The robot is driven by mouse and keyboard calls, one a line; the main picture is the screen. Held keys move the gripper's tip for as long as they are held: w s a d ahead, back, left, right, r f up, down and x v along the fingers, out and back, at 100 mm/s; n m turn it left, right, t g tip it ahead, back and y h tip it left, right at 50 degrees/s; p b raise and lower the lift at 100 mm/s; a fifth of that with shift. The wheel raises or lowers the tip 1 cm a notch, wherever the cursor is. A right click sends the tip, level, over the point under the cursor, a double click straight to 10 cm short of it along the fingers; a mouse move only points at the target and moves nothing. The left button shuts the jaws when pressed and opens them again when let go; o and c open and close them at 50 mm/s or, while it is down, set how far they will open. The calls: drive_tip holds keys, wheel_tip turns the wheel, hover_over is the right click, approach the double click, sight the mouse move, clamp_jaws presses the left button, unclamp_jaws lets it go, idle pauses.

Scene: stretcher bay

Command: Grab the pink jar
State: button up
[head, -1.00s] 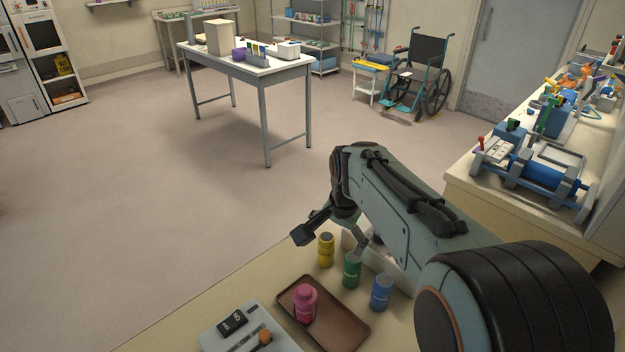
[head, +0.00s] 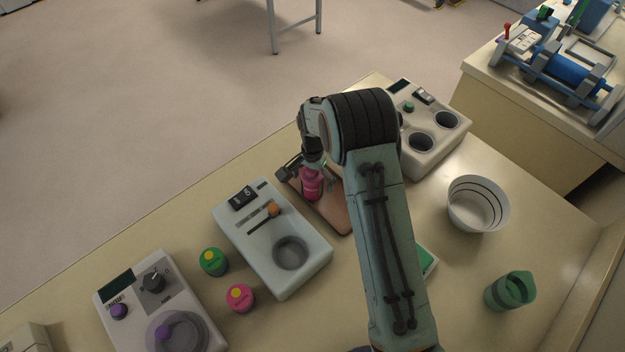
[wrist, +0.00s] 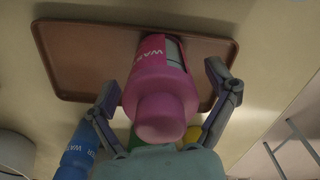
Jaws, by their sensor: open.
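The pink jar (head: 312,186) with a narrower pink top stands on a brown tray (head: 337,219), partly covered by my gripper in the head view. In the wrist view the jar (wrist: 158,92) fills the middle, its label partly readable, with the tray (wrist: 78,62) behind it. My gripper (head: 313,172) is open at the jar. In the wrist view its two fingers (wrist: 162,82) are on either side of the jar, with a visible gap at the right; contact on the left cannot be told.
Blue (wrist: 78,155), green (wrist: 134,140) and yellow (wrist: 192,134) containers are close by in the wrist view. A pale device (head: 240,222) stands left of the tray and a two-well device (head: 436,152) behind at right. A white bowl (head: 478,204) and green cup (head: 510,291) stand further right.

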drive_tip(key=c, duration=1.3)
drive_tip(key=shift+r, duration=0.1)
